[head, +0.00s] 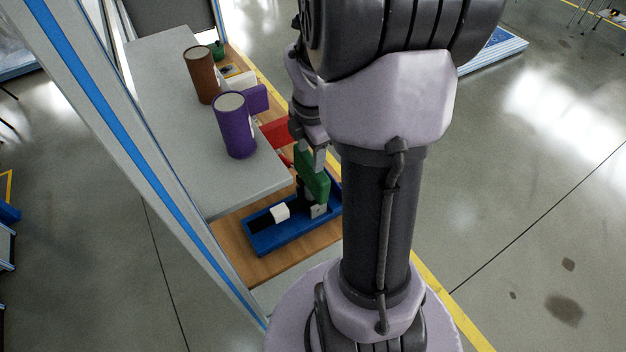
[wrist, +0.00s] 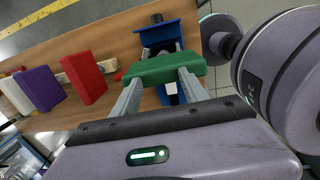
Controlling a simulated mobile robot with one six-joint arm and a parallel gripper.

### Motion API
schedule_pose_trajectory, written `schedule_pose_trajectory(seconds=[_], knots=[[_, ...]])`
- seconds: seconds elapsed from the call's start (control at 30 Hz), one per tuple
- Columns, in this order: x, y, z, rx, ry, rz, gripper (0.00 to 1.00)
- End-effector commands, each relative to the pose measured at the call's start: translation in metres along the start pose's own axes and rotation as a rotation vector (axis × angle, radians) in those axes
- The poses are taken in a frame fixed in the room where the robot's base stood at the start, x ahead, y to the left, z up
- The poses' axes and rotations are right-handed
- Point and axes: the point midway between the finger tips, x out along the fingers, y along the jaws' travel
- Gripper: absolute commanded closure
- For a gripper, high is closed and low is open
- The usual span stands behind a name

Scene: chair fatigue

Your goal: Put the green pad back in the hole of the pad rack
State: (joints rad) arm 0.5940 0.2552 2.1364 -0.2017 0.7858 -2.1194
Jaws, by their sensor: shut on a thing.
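My gripper (head: 307,160) is shut on the green pad (head: 316,180), above the right end of a blue tray. In the wrist view the green pad (wrist: 165,70) lies across between the two fingers (wrist: 160,80). Red (wrist: 83,77), purple (wrist: 42,90) and white (wrist: 14,97) pads stand in a row to the left, apart from the green one. A light wooden piece (wrist: 72,72) shows between these pads and looks like part of the pad rack. The rack's hole cannot be made out.
The blue tray (head: 262,240) on the wooden bench (head: 235,232) holds a white-and-black part (head: 280,212). A grey shelf (head: 180,120) overhangs the bench and bears a brown cylinder (head: 200,78) and a purple cylinder (head: 234,128). A blue-striped post (head: 150,160) stands at left.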

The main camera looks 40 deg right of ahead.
Motion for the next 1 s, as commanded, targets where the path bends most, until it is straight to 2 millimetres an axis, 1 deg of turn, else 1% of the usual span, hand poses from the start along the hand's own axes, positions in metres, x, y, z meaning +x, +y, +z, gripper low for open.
schedule_pose_trajectory(seconds=[0.03,0.17,0.2,0.3,0.47,1.0], knots=[[0.038,-0.027,-0.009,-0.009,0.025,-0.077,0.5],[0.038,-0.027,-0.009,-0.009,0.025,-0.077,0.75],[0.038,-0.027,-0.009,-0.009,0.025,-0.077,0.83],[0.037,-0.026,-0.009,-0.009,0.025,-0.076,1.0],[0.034,-0.026,-0.009,-0.008,0.025,-0.077,1.0],[0.007,-0.024,-0.009,-0.008,0.027,-0.075,1.0]])
